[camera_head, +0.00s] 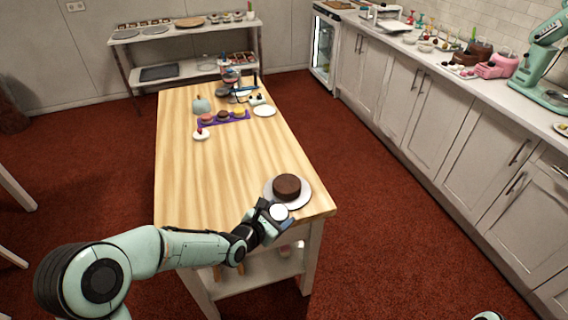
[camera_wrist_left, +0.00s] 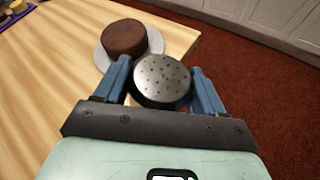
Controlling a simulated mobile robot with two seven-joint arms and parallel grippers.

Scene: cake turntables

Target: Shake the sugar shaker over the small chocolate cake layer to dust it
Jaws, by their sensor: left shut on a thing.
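The small chocolate cake layer (camera_head: 287,187) sits on a round white turntable plate (camera_head: 303,197) at the near right corner of the wooden table. My left gripper (camera_head: 271,213) is shut on the sugar shaker (camera_head: 278,212), just in front of the plate's near left edge. In the left wrist view the shaker (camera_wrist_left: 161,80) shows its perforated metal top between the blue fingers of the gripper (camera_wrist_left: 162,84). The cake (camera_wrist_left: 126,38) shows beyond it there, apart from the shaker. My right gripper is not in view.
The middle of the wooden table (camera_head: 215,165) is clear. Cabinets with a counter (camera_head: 440,70) run along the right.

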